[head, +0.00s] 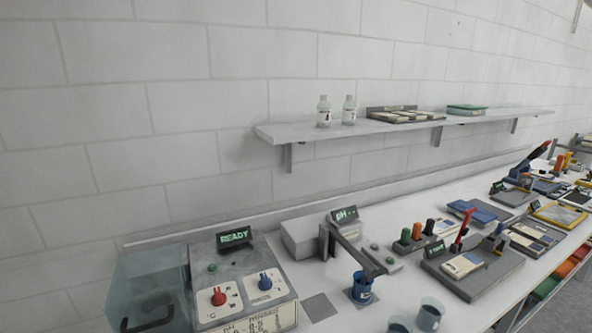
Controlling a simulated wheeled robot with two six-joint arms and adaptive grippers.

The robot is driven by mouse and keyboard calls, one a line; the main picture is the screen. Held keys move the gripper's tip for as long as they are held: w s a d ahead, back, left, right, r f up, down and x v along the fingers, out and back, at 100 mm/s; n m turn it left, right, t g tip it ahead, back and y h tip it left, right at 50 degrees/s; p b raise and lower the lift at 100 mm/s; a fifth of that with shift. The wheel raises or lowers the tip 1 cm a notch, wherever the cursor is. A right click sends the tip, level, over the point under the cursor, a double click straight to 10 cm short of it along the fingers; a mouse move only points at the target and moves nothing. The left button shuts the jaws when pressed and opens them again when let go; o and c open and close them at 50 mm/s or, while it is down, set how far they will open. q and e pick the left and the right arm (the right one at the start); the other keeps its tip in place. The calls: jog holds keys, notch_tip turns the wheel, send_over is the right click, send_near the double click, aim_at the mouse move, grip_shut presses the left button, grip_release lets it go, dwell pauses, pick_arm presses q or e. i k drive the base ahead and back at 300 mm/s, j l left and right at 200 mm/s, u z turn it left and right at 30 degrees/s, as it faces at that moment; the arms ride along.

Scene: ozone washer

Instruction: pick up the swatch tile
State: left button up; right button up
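Neither of my grippers is in the head view. I cannot tell for certain which thing is the swatch tile. A small pale cream tile (462,265) lies flat on a dark grey device (483,283) with a red lever, on the bench at the right. A flat grey square (319,307) lies on the bench right of the control box. Several cream pieces (398,115) lie in a dark tray on the wall shelf.
The white bench (283,254) runs along the wall to the right. A control box (240,280) reading READY stands at left beside a clear bluish chamber (150,290). A pH meter (344,214), a blue cup (362,288) and two beakers (430,314) stand near the middle. The wall shelf (285,131) overhangs.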

aim_at(464, 265)
jog(key=i+l, duration=0.1)
jog(key=l, duration=0.35)
jog(key=i+l, duration=0.15)
jog(key=l, duration=0.3)
jog(key=i+l, duration=0.1)
jog(key=l, duration=0.35)
